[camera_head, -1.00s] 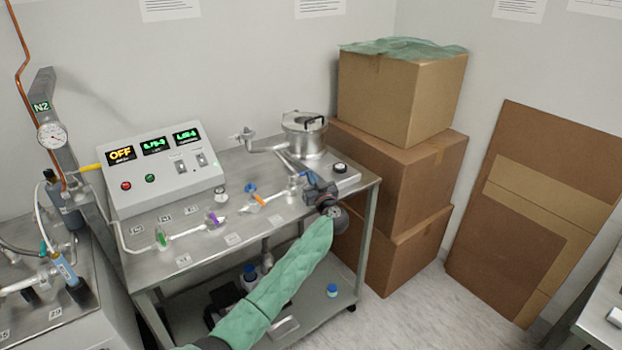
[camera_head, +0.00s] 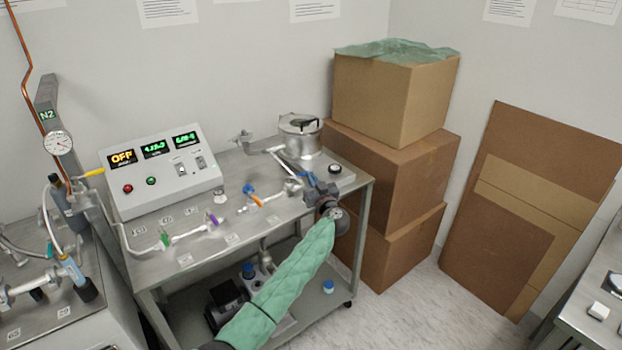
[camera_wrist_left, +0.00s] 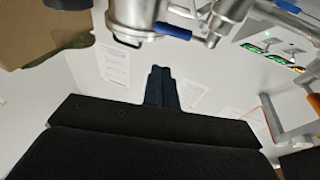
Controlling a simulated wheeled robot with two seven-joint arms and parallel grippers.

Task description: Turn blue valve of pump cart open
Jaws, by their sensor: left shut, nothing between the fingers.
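The pump cart (camera_head: 150,268) is a steel table carrying a pipe line with coloured valve handles. One blue valve handle (camera_head: 249,189) stands on the middle of the line, beside an orange one. A second blue handle (camera_head: 303,176) is near the lidded pot and partly hidden by my left gripper. In the left wrist view, a blue handle (camera_wrist_left: 173,31) lies beyond and slightly right of my fingertips, with a visible gap. My left gripper (camera_head: 309,182) is at the pipe's right end; its shut, empty fingers show in the wrist view (camera_wrist_left: 160,80). My right gripper is out of view.
A lidded metal pot (camera_head: 300,135) stands at the cart's back right. A control box (camera_head: 165,178) reads OFF on one display. Purple (camera_head: 213,219) and green (camera_head: 164,240) handles are farther left. Stacked cartons (camera_head: 395,155) stand right of the cart.

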